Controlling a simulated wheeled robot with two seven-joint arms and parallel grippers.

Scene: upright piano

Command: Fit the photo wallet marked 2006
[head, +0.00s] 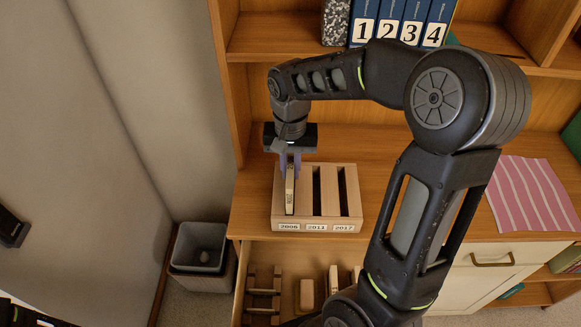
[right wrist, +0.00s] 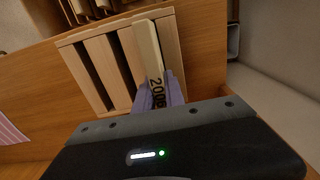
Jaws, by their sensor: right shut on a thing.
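The photo wallet marked 2006 (right wrist: 148,45) is a slim cream piece with dark digits on its edge; it also shows in the head view (head: 290,190). My right gripper (head: 290,166) is shut on it from above; its lilac fingers pinch it in the right wrist view (right wrist: 160,95). The wallet stands upright in line with the left slot of a pale wooden rack (head: 352,172), over the label reading 2006 (head: 289,227). How deep it sits in the slot is hidden.
The other two slots, marked 2011 and 2017, look empty. Below, an open drawer (head: 236,300) holds several pale items. A grey bin (head: 203,245) stands at left, a pink striped cloth (head: 530,195) lies at right, and numbered binders (head: 390,22) stand on the shelf behind.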

